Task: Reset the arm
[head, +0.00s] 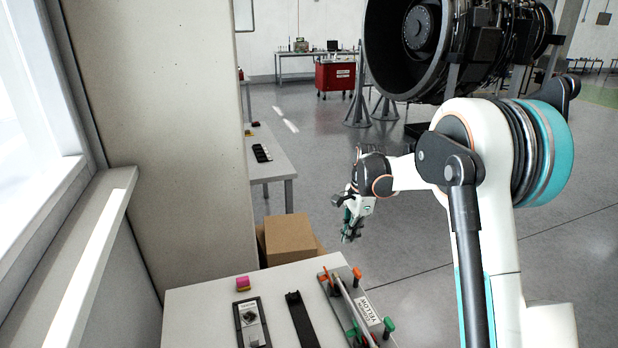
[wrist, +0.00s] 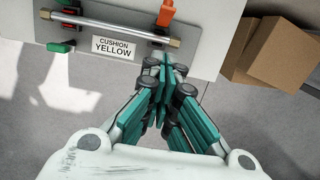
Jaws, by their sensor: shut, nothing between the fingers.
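My gripper (head: 350,236) hangs at the end of my bent arm, fingers pointing down, just beyond the far right corner of the white table (head: 205,308). In the wrist view its teal fingers (wrist: 166,78) are together with nothing between them.
A cardboard box (head: 289,238) stands behind. A turbofan engine (head: 420,30) is at the back.

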